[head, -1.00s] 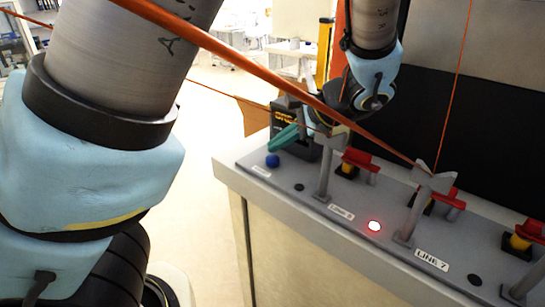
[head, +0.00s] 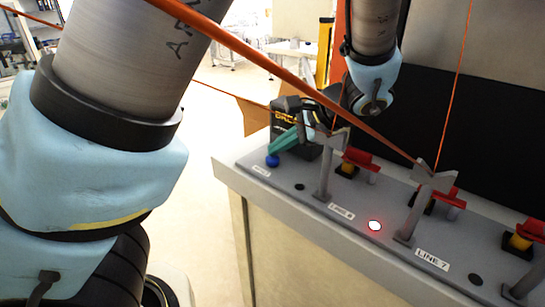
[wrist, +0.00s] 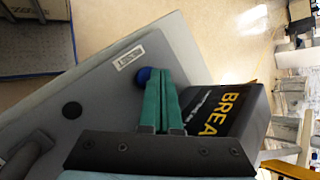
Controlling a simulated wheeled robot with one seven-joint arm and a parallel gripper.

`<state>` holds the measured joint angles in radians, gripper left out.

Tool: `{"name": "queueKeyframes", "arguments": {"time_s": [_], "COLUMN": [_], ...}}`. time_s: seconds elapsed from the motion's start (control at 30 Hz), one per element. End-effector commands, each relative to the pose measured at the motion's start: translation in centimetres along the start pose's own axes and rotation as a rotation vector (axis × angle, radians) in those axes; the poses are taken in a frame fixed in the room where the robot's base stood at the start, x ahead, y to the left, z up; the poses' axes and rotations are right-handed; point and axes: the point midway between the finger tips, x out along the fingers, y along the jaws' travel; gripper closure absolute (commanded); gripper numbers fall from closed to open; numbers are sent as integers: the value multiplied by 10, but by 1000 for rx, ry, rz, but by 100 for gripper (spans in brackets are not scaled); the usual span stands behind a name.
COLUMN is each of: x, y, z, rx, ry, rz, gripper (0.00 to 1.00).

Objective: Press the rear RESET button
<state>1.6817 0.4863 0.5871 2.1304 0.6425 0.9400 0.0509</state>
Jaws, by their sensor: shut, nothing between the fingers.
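A blue round button (head: 272,160) sits at the far left end of the grey panel (head: 318,212). In the wrist view the blue button (wrist: 146,77) lies beside a label reading RESET (wrist: 129,58), partly hidden by a finger. My gripper (head: 270,151) has green fingers, shut together and empty. In the head view its fingertips are right at the top of the button. It also shows in the wrist view (wrist: 164,72), the tips overlapping the button's edge. I cannot tell whether they touch it.
A black box with yellow lettering (wrist: 222,112) stands close beside the fingers. Grey posts (head: 324,172) carry orange cords over the panel. Red-handled switches (head: 361,159), a lit red-white button (head: 375,226) and labels LINE 7 (head: 432,260) and another line sit farther right.

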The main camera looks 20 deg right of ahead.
Motion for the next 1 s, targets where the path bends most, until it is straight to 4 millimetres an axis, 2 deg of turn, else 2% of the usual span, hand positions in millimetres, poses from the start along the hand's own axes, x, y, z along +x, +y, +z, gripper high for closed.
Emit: {"name": "queueKeyframes", "arguments": {"time_s": [1.0], "x": [7], "y": [5], "z": [-5], "rx": [1], "ry": [0], "rz": [0], "gripper": [100]}}
